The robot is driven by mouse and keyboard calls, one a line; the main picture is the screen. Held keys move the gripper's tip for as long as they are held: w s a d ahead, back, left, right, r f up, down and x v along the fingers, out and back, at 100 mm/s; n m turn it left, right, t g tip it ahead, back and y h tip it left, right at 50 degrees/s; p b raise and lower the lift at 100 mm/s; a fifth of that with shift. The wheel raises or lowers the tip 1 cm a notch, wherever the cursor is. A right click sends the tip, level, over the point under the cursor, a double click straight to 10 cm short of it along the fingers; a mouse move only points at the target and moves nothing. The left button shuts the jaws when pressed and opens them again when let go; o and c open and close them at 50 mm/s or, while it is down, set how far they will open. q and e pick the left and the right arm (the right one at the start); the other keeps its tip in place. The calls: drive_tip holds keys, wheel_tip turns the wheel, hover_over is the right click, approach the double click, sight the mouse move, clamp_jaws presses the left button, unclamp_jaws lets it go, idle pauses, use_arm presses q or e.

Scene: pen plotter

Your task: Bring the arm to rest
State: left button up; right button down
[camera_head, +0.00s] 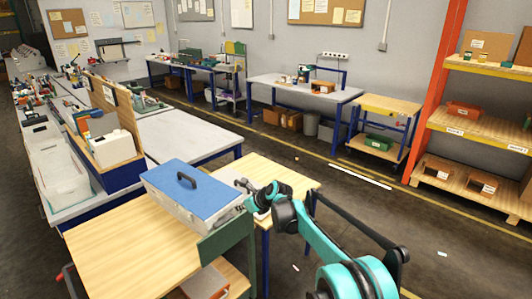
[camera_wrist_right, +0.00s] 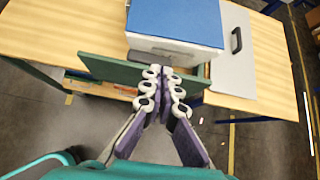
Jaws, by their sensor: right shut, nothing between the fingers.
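My right gripper (camera_head: 258,203) is at the end of my teal arm, which comes in from the bottom right of the head view. In the right wrist view its fingers (camera_wrist_right: 164,86) are together, with nothing between them. They are in front of a dark green upright panel (camera_wrist_right: 112,69), which also shows in the head view (camera_head: 226,240). Beyond the panel is a grey box with a blue lid (camera_head: 170,183), also in the wrist view (camera_wrist_right: 177,20). I cannot tell whether the fingertips touch the panel. My left gripper is not in view.
The box stands on a wooden-topped table (camera_head: 110,250). A flat grey piece with a dark handle (camera_wrist_right: 233,70) lies beside it. A long bench (camera_head: 185,135) stands behind, and orange-framed shelves (camera_head: 480,124) stand right. The floor (camera_head: 400,225) at right is mostly open.

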drive_tip(key=s+d+r+n+h+b, duration=0.1)
drive_tip(key=s+d+r+n, duration=0.25)
drive_tip(key=s+d, duration=0.3)
drive_tip(key=s+d+r+n+t+h, duration=0.1)
drive_tip(key=s+d+r+n+h, duration=0.1)
drive_tip(key=s+d+n, duration=0.4)
drive_tip(key=s+d+r+n+h+b, duration=0.1)
drive_tip(key=s+d+r+n, duration=0.2)
drive_tip(key=s+d, duration=0.4)
drive_tip(key=s+d+f+n+h, duration=0.1)
drive_tip(key=s+d+f+n, duration=0.2)
drive_tip(key=s, duration=0.4)
drive_tip(key=s+d+f+n+h, duration=0.1)
drive_tip(key=s+d+f+n, duration=0.2)
drive_tip(key=s+d+n, duration=0.2)
drive_tip(key=s+d+f+n+h, duration=0.1)
drive_tip(key=s+d+f+n, duration=0.2)
drive_tip(key=s+d, duration=0.4)
drive_tip(key=s+n, duration=0.1)
drive_tip(key=s, duration=0.3)
drive_tip(key=shift+f+n+h+b, duration=0.35)
drive_tip(key=shift+f+h+b, duration=0.05)
